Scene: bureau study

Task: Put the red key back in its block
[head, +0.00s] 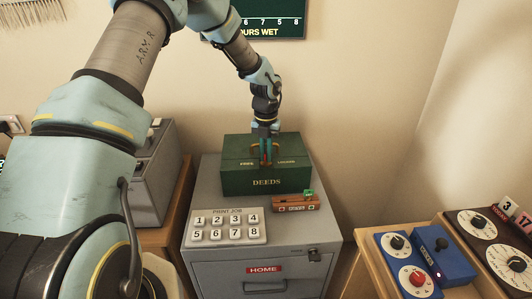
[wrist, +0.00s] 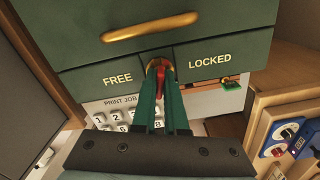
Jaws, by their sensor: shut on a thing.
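My gripper (head: 266,163) points down at the top of the green DEEDS box (head: 266,182). In the wrist view its two green fingers (wrist: 161,80) are shut on the red key (wrist: 161,74). The key is at a round brass keyhole (wrist: 153,64) between the words FREE and LOCKED; I cannot tell how deep it sits. The brown wooden block (head: 296,203) lies in front of the box, with a green key (head: 308,194) at its right end. In the wrist view the block is mostly hidden behind the box edge, and the green key (wrist: 231,85) shows beside it.
The grey cabinet (head: 263,247) carries the box, the block and a PRINT JOB number pad (head: 228,227). A brass handle (wrist: 149,26) is on the box. A wooden desk at right holds blue dial units (head: 443,253). A grey machine (head: 152,175) stands at left.

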